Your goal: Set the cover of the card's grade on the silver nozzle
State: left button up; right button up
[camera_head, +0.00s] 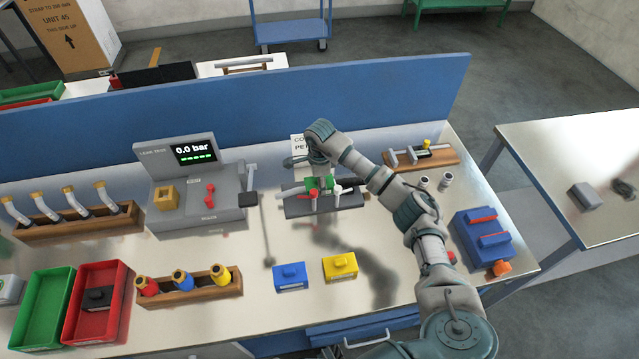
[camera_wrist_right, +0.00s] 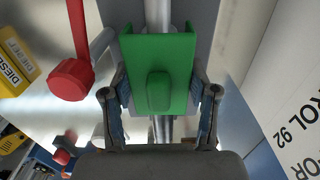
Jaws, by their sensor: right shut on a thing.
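My right gripper (camera_head: 319,174) is shut on a green cover (camera_wrist_right: 180,70), a folded piece with a raised grip tab between the two fingers. The cover also shows green under the gripper in the head view (camera_head: 328,182). The silver nozzle (camera_wrist_right: 172,14) runs lengthwise behind the cover in the wrist view; the cover lies over it, but full seating cannot be told. The card (camera_head: 298,144) stands behind, partly hidden; the wrist view shows "ROL 92" on it (camera_wrist_right: 296,125). A blue cover (camera_head: 290,276) and a yellow cover (camera_head: 340,266), marked DIESEL, lie in front. My left gripper is out of view.
A red-ended part (camera_wrist_right: 72,80) is close left of the green cover. The grey leak tester (camera_head: 205,185) stands left, reading 0.0 bar. A wooden rack with coloured nozzles (camera_head: 190,290) and red and green trays are front left. A blue block (camera_head: 483,238) is right.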

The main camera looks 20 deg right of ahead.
jog(key=shift+r, duration=0.5)
notch_tip(320, 180, up, 8)
jog(key=shift+f+b, duration=0.1)
jog(key=shift+b, duration=0.2)
jog(key=shift+r, duration=0.3)
jog(key=f, duration=0.1)
jog(key=f+b, duration=0.1)
jog(key=f, duration=0.1)
jog(key=f+b, duration=0.1)
jog(key=shift+d+f, duration=0.35)
jog(key=shift+f, duration=0.05)
pick_arm(q)
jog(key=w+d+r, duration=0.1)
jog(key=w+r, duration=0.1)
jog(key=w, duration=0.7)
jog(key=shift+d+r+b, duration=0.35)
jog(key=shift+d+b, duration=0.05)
jog(key=shift+b, duration=0.05)
pick_arm(e)
jog(key=shift+d+f, duration=0.1)
jog(key=shift+f, duration=0.7)
pick_arm(q)
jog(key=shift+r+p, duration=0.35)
jog(key=shift+p, duration=0.05)
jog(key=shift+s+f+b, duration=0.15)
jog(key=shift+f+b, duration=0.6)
pick_arm(e)
jog(key=shift+f, duration=1.5)
